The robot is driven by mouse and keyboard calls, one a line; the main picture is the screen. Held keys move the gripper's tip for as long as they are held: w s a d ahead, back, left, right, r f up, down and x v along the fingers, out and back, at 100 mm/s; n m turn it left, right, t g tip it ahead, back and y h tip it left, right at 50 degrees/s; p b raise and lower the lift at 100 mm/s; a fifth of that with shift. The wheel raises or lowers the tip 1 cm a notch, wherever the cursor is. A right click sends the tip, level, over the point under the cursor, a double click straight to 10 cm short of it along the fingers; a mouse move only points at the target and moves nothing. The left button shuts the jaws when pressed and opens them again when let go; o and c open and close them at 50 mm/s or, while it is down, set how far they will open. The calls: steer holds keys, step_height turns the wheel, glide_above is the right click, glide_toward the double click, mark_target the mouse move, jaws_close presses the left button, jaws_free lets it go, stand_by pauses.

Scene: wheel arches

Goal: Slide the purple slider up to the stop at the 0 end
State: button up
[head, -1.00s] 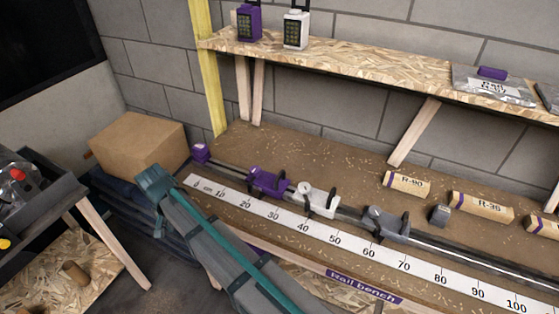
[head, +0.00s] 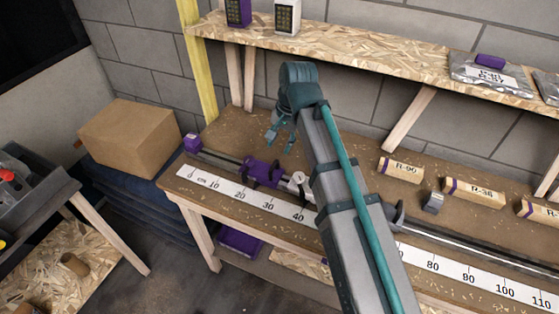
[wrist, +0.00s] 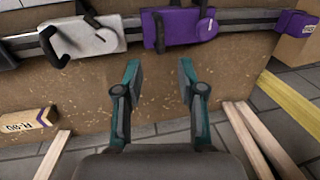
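The purple slider (head: 262,172) sits on the rail at about 20 on the scale, with dark clamps on it. In the wrist view the purple slider (wrist: 184,27) is at the top, beyond the fingertips. The purple end stop (head: 192,142) is at the 0 end, with bare rail between it and the slider. The stop shows at the top right of the wrist view (wrist: 295,24). My gripper (head: 278,146) is open and empty, apart from the purple slider. Its two fingers (wrist: 159,67) point towards the rail.
A white slider (wrist: 88,38) sits close beside the purple one, on the side away from 0. The scale strip (head: 228,191) runs along the bench front. A wooden shelf (head: 360,57) overhangs the bench behind.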

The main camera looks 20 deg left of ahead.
mark_target(274, 166)
steer(key=f, duration=0.3)
steer(key=a+f+p, duration=0.1)
steer(key=f, duration=0.2)
steer(key=f+p, duration=0.1)
steer(key=f, duration=0.2)
steer(key=shift+w+a+f, duration=0.15)
steer(key=shift+a, duration=0.25)
jaws_close()
